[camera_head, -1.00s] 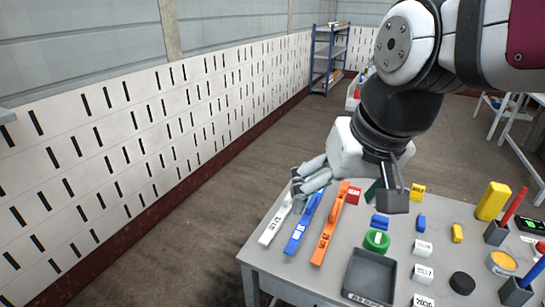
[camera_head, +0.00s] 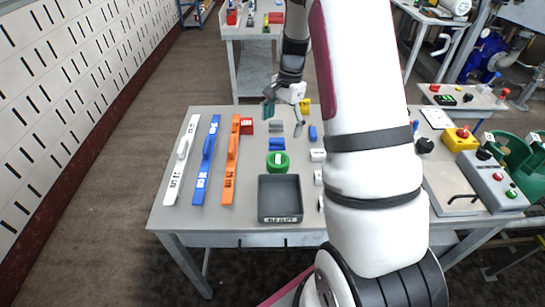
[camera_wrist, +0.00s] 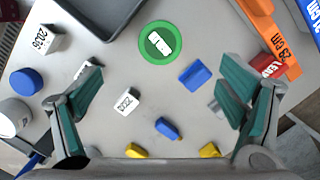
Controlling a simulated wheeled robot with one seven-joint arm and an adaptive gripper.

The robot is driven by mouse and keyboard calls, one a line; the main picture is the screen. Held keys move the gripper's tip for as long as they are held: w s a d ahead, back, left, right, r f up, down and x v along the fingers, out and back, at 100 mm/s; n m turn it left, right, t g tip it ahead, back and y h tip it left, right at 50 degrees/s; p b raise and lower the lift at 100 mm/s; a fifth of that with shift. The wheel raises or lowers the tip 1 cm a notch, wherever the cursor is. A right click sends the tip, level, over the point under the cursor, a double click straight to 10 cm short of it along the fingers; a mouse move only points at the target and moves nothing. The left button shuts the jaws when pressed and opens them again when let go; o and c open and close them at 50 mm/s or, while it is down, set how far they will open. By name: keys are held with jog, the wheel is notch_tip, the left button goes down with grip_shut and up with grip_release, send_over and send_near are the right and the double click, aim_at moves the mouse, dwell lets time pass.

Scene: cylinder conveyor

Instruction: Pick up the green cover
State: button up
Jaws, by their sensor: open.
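The green cover (camera_head: 272,165) is a round green disc with a white label on top. It lies on the grey table (camera_head: 168,212), just behind the dark tray. In the wrist view the cover (camera_wrist: 146,50) is at the top middle, fully visible and beyond the fingertips. My gripper (camera_head: 283,117) is over the far part of the table, above and behind the cover, apart from it. In the wrist view my gripper (camera_wrist: 160,86) has its two green-padded fingers spread wide at left and right, with nothing held between them.
A dark tray (camera_head: 280,217) stands close in front of the cover. A blue block (camera_head: 277,144) lies just behind it. White, blue and orange (camera_head: 229,178) bars lie to the left. Small labelled white blocks (camera_wrist: 126,102) and yellow blocks lie around. My arm hides the table's right part.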

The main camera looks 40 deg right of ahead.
jog(key=p, duration=0.1)
send_over(278, 159)
jog(key=d, duration=0.1)
notch_tip(278, 159, down, 9)
jog(key=shift+s, duration=0.1)
jog(key=shift+a+f+p, duration=0.25)
jog(key=shift+f+p, duration=0.05)
jog(key=shift+f, duration=1.3)
jog(key=shift+a+f+p, duration=0.2)
jog(key=shift+f+p, duration=0.1)
jog(key=shift+f, duration=1.25)
jog(key=shift+c, duration=0.3)
jog(key=c, duration=1)
